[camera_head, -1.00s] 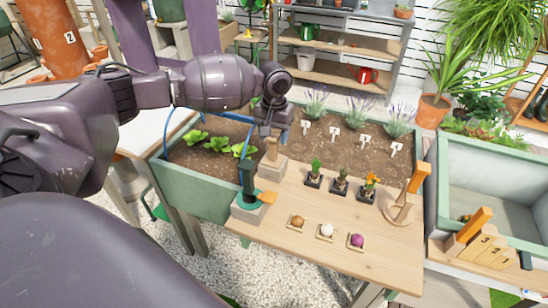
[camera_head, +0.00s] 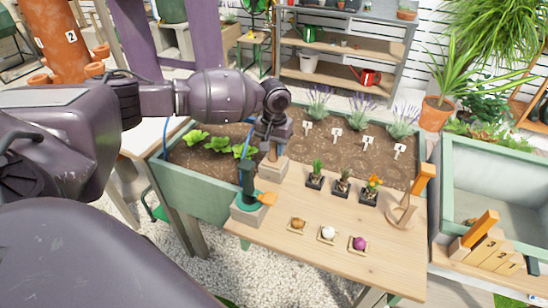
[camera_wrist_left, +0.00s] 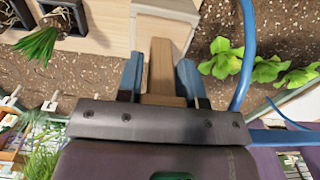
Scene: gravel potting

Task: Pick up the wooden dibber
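The wooden dibber (camera_head: 273,154) stands upright in a pale block holder (camera_head: 273,172) on the wooden bench top, near the soil bed. My left gripper (camera_head: 272,143) is above the holder, pointing down, with its fingers around the dibber's upper part. In the left wrist view the dibber (camera_wrist_left: 161,68) lies between the two blue fingers of the left gripper (camera_wrist_left: 160,75), with narrow gaps visible toward the fingertips. The fingers look open. The holder (camera_wrist_left: 165,22) shows beyond them. The dibber's lower end is hidden in the holder. My right gripper is out of view.
A dark-handled tool (camera_head: 246,178) stands in a second block (camera_head: 250,212) just left of the holder. Several small potted plants (camera_head: 342,183) and bulbs on trays (camera_head: 327,233) are to the right. Leafy seedlings (camera_head: 218,144) and a blue hoop are close to the gripper.

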